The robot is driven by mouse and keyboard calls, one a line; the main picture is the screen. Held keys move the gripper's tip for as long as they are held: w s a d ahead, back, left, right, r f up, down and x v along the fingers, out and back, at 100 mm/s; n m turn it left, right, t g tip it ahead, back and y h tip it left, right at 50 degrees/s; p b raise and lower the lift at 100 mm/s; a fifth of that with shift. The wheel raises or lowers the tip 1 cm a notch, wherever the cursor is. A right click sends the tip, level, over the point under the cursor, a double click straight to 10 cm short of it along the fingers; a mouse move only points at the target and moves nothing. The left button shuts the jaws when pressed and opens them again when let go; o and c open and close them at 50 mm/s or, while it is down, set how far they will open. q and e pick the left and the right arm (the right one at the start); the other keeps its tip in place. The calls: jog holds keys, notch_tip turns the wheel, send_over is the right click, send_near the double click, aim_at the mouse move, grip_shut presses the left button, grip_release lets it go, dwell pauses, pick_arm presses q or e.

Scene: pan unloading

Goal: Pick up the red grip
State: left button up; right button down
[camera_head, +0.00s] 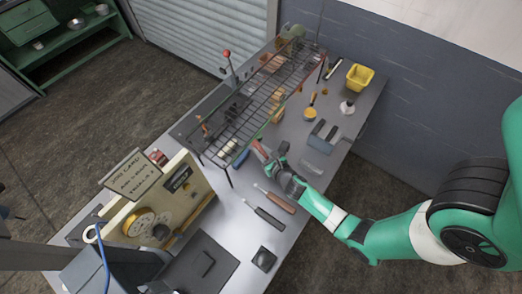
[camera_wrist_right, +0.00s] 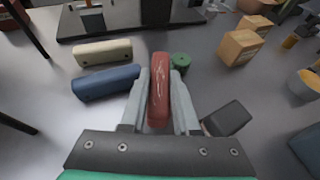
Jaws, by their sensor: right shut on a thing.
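The red grip (camera_wrist_right: 159,88) is a short reddish-brown handle piece with pale marks, upright in the right wrist view between the two grey fingers. My right gripper (camera_wrist_right: 159,100) is shut on it. In the head view my right gripper (camera_head: 272,160) is at the front edge of the wire rack, over the table. The red grip (camera_head: 259,147) shows there only as a small reddish bit at the fingertips. I cannot tell whether it touches the table. My left gripper is not in view.
A blue grip (camera_wrist_right: 105,83) and a cream grip (camera_wrist_right: 102,53) lie left of the fingers. A green round piece (camera_wrist_right: 180,62) and a dark block (camera_wrist_right: 227,118) are close on the right. The wire rack (camera_head: 262,100) stands over the table. Cardboard boxes (camera_wrist_right: 239,47) stand further right.

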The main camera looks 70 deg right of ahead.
jog(key=shift+s+r+p, duration=0.2)
jog(key=shift+r+p, duration=0.15)
jog(key=shift+r, duration=0.45)
jog(key=s, duration=0.3)
jog(key=s+a+p, duration=0.1)
jog(key=s, duration=0.2)
jog(key=s+a, duration=0.1)
jog(key=s, duration=0.2)
jog(key=shift+f+p, duration=0.15)
jog(key=shift+p, duration=0.25)
jog(key=s+p, duration=0.1)
jog(key=s, duration=0.2)
jog(key=s+a+p, duration=0.1)
jog(key=s+p, duration=0.1)
jog(key=s, duration=0.1)
jog(key=shift+s+a, duration=0.2)
jog(key=shift+s+a+p, duration=0.15)
jog(key=shift+s+p, duration=0.3)
jog(key=shift+s, duration=0.15)
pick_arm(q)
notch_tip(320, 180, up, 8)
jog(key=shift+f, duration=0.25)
pick_arm(e)
jog(key=shift+s+a+f, duration=0.15)
jog(key=shift+s+a, duration=0.1)
